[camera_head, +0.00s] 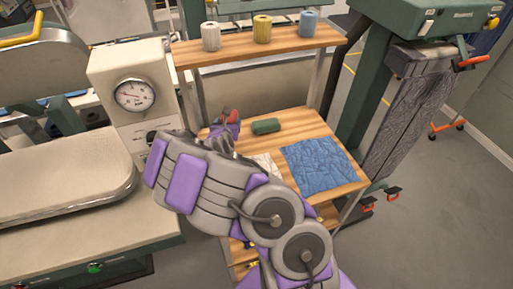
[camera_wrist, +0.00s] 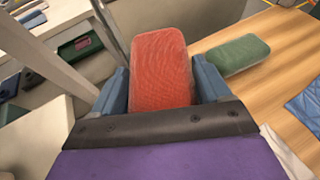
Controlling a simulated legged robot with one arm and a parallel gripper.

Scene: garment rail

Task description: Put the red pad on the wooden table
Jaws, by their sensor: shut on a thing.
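The red pad (camera_wrist: 160,68) is a rounded block held between the two fingers of my gripper (camera_wrist: 162,88) in the wrist view. In the head view the red pad (camera_head: 232,116) shows as a small patch at the tip of my gripper (camera_head: 229,122). My gripper is shut on it, at the left edge of the wooden table (camera_head: 300,122). The pad's lower end is hidden by the gripper. Whether the pad touches the table top I cannot tell.
A green pad (camera_head: 266,126) lies on the table just right of my gripper. A folded blue cloth (camera_head: 320,165) and a white cloth (camera_head: 266,162) lie nearer. Thread spools (camera_head: 262,29) stand on the upper shelf. A pressing machine with a gauge (camera_head: 134,94) stands at left.

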